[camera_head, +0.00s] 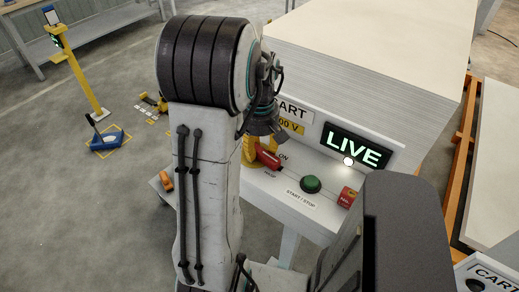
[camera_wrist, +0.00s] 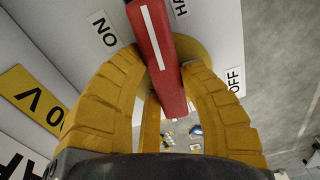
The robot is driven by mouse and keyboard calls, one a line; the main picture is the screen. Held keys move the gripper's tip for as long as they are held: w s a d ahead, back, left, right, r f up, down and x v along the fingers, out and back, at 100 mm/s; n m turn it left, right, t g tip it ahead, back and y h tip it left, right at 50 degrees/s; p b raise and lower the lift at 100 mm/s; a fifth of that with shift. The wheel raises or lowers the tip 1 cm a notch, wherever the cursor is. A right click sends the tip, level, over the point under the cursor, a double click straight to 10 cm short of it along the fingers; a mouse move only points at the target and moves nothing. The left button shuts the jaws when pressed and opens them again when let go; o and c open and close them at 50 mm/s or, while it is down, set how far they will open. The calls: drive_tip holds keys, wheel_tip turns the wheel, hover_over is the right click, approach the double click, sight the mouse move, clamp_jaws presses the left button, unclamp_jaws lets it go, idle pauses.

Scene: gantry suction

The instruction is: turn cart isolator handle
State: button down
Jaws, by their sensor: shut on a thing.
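The isolator handle is a red bar with a white stripe (camera_wrist: 153,45). It sits on a round yellow plate on the pale cart panel, between an ON label (camera_wrist: 104,28) and an OFF label (camera_wrist: 235,80). The cart's LIVE sign (camera_head: 355,149) is lit green.
A tall stack of pale sheets (camera_head: 365,60) rises behind. A yellow post (camera_head: 85,75) and a blue floor item (camera_head: 108,139) stand left on open floor.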

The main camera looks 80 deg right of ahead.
sight(260, 146)
drive_tip(key=shift+f+n, duration=0.1)
drive_tip(key=shift+n, duration=0.7)
drive_tip(key=c, duration=0.7)
unclamp_jaws()
drive_tip(key=shift+c, duration=0.2)
drive_tip(key=shift+d, duration=0.1)
wheel_tip(260, 146, up, 12)
idle(0.6)
